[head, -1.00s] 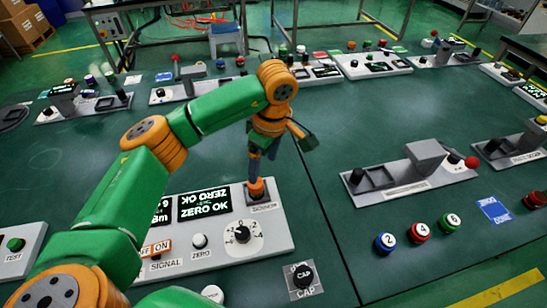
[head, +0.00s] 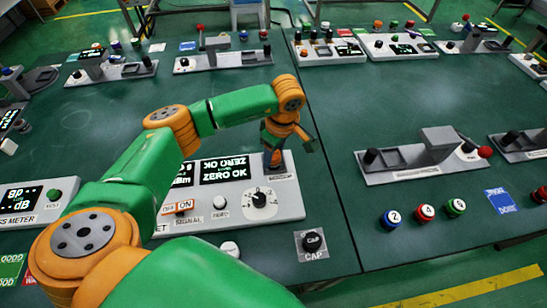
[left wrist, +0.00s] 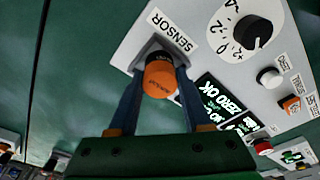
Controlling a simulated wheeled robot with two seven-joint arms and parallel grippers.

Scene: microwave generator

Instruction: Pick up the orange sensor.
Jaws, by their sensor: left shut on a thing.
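The orange sensor (left wrist: 160,78) is a short cap with a black collar. In the left wrist view it is between the two blue fingers of my left gripper (left wrist: 158,70), which is shut on it. It is at the dark square seat by the SENSOR label on the light grey panel (left wrist: 125,48). I cannot tell whether it is clear of the seat. In the head view my left gripper (head: 273,158) is at the panel's far right corner, with the sensor mostly hidden. My right gripper is not in view.
The grey panel (head: 285,200) carries a ZERO OK display (head: 223,170), a dial (head: 260,199) and a white ZERO knob (head: 220,202). A black CAP knob (head: 312,241) is in front. A grey fixture (head: 425,155) stands to the right. The green bench between them is bare.

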